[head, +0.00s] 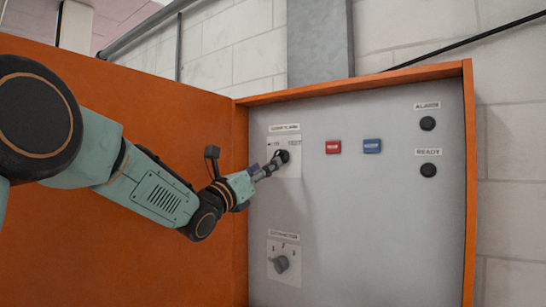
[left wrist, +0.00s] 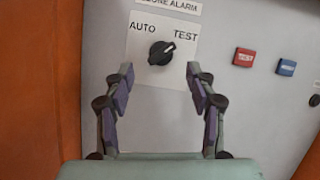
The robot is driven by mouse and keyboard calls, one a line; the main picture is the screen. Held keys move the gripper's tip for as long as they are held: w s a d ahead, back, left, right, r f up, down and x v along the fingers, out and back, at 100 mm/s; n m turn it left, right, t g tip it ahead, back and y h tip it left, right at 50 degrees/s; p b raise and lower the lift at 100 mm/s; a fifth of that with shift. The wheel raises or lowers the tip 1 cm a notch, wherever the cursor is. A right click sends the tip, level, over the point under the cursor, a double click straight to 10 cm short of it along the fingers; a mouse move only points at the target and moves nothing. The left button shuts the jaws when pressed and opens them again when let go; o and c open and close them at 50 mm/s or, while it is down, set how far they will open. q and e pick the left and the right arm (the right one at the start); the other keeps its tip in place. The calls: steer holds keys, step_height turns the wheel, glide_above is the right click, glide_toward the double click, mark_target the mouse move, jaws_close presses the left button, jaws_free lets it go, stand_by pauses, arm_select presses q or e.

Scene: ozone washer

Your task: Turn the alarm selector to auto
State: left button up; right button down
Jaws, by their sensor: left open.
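The alarm selector is a black knob (left wrist: 161,53) on a white plate (left wrist: 150,30) marked AUTO at left and TEST at right. Its white pointer mark is turned to the upper right, toward TEST. In the head view the knob (head: 283,156) is at the upper left of the grey panel, partly covered by my gripper. My left gripper (left wrist: 160,70) is open, its two fingers spread left and right just below the knob in the left wrist view. In the head view the left gripper (head: 271,168) is right at the knob; contact cannot be told. My right gripper is not in view.
The orange cabinet door (head: 120,260) stands open at left, behind my arm. The panel's lower middle is clear.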

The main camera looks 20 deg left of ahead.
mark_target(280, 156)
arm_select(q)
steer(key=p+x, duration=0.2)
steer(key=x, duration=0.2)
steer(key=shift+w+r, duration=0.2)
steer(key=shift+w, duration=0.1)
steer(key=shift+d, duration=0.2)
